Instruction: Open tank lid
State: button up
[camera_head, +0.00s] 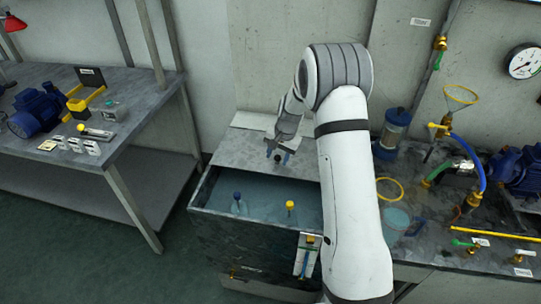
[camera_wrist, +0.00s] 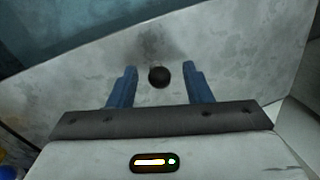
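The tank (camera_head: 240,241) has a dark body and bluish water showing in its front part. Its grey lid (camera_head: 243,148) lies over the back part, with a small dark round knob (camera_head: 277,160). In the wrist view the lid (camera_wrist: 237,55) fills the middle, and the knob (camera_wrist: 159,77) shows between my two blue fingers. My gripper (camera_head: 277,150) is open above the lid at the knob; the fingers (camera_wrist: 160,68) stand apart with a gap on each side of it. Whether the fingertips reach down beside the knob is hard to tell.
A blue-capped item (camera_head: 237,203) and a yellow-capped item (camera_head: 290,207) stand in the tank's open part. Pipes and valves (camera_head: 450,130) and a blue pump (camera_head: 515,168) are on the right. A workbench (camera_head: 140,95) with a blue motor (camera_head: 37,112) is on the left.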

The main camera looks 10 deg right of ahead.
notch_tip(320, 180, up, 8)
jog(key=d, duration=0.1)
jog(key=shift+s+d+f+b, duration=0.15)
jog(key=shift+s+f+b, duration=0.05)
jog(key=shift+s+b, duration=0.25)
dwell(0.3)
jog(key=s+r+n, duration=0.3)
jog(key=s+r, duration=1)
jog(key=s, duration=0.4)
jog(key=s+d+n+t+h, duration=0.1)
jog(key=s+n, duration=0.2)
jog(key=s, duration=1.4)
jog(key=shift+s+d+r+t+h, duration=0.25)
jog(key=shift+d+r+t+h, duration=0.1)
jog(key=shift+r+h, duration=0.1)
